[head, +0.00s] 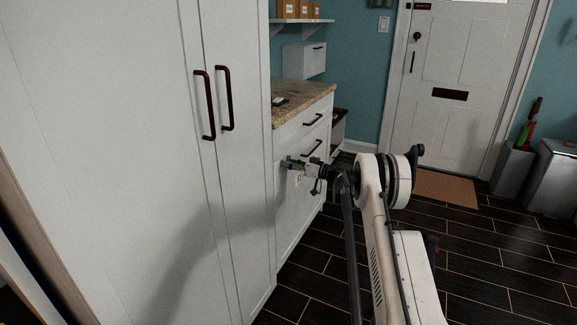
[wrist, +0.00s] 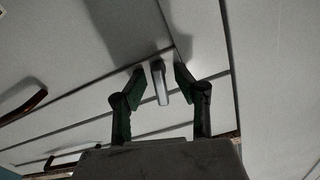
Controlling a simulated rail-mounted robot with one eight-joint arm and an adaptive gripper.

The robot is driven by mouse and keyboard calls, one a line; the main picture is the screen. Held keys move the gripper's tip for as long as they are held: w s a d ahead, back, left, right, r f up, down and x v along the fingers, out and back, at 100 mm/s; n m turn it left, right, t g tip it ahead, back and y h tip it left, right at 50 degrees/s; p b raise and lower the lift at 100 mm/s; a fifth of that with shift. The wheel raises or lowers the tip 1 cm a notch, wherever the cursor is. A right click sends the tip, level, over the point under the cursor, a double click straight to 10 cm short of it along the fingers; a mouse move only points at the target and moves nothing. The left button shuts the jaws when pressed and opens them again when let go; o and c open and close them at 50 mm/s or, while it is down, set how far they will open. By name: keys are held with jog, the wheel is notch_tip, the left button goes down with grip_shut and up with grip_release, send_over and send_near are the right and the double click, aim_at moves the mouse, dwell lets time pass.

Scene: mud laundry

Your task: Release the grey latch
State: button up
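The grey latch (wrist: 159,84) is a small light-grey bar on the white cabinet front. It shows in the wrist view between my two fingertips. My gripper (wrist: 160,74) is open, with one dark green finger on each side of the latch and a narrow gap on both sides. The frames do not show clearly how deep the fingers reach around it. In the head view my gripper (head: 291,163) is close to the white drawer cabinet's front, below its drawer handles. The latch cannot be made out there.
The drawer cabinet (head: 288,225) has a stone countertop (head: 308,92) and dark handles (head: 312,120). A tall white cupboard (head: 130,165) with two long dark handles stands at the left. Dark floor is clear to the right, toward a brown mat (head: 440,188) and a white door.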

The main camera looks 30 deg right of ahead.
jog(key=shift+w, duration=0.1)
grip_shut()
jog(key=shift+a+n, duration=0.15)
jog(key=shift+n, duration=1.35)
grip_release()
jog(key=v, duration=1.2)
